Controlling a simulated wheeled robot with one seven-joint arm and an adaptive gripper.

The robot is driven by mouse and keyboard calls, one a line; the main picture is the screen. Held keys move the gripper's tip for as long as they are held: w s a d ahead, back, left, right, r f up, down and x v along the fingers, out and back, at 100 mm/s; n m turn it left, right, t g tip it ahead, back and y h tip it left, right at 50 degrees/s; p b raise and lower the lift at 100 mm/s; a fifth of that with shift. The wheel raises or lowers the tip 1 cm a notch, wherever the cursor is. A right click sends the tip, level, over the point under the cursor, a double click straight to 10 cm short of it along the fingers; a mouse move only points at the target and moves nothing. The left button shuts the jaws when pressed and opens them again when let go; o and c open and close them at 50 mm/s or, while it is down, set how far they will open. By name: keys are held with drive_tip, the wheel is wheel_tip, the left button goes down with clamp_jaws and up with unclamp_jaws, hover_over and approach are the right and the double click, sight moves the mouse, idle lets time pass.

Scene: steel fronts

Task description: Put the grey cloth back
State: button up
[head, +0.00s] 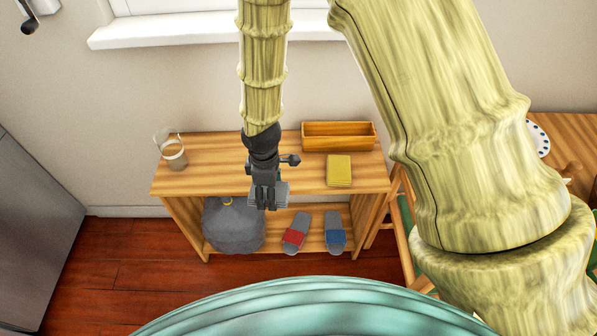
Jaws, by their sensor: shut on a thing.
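My gripper (268,200) hangs in front of the wooden shelf unit, near the front edge of its top. It is shut on a small grey piece that appears to be the grey cloth (281,201). The cloth is small in the head view and similar in colour to the gripper, so its outline is hard to tell apart from the fingers. An open, empty-looking wooden box (338,143) stands at the back right of the shelf top.
A yellow flat block (339,171) and a glass jug (173,154) stand on the shelf top (215,168). Below are a grey sack (233,228), a red-strapped slipper (296,234) and a blue-strapped slipper (335,233). A wooden chair (403,215) is at the right. The shelf top's middle left is clear.

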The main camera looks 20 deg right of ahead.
drive_tip(key=shift+s+a+n, duration=0.15)
drive_tip(key=shift+a+n, duration=0.2)
drive_tip(key=shift+n, duration=0.25)
drive_tip(key=p, duration=0.2)
hover_over(299, 172)
drive_tip(key=shift+f, duration=2.5)
drive_tip(key=o, duration=1)
drive_tip(key=shift+f, duration=0.1)
drive_tip(key=shift+o, duration=0.4)
wheel_tip(299, 172, up, 12)
drive_tip(key=shift+b, duration=0.35)
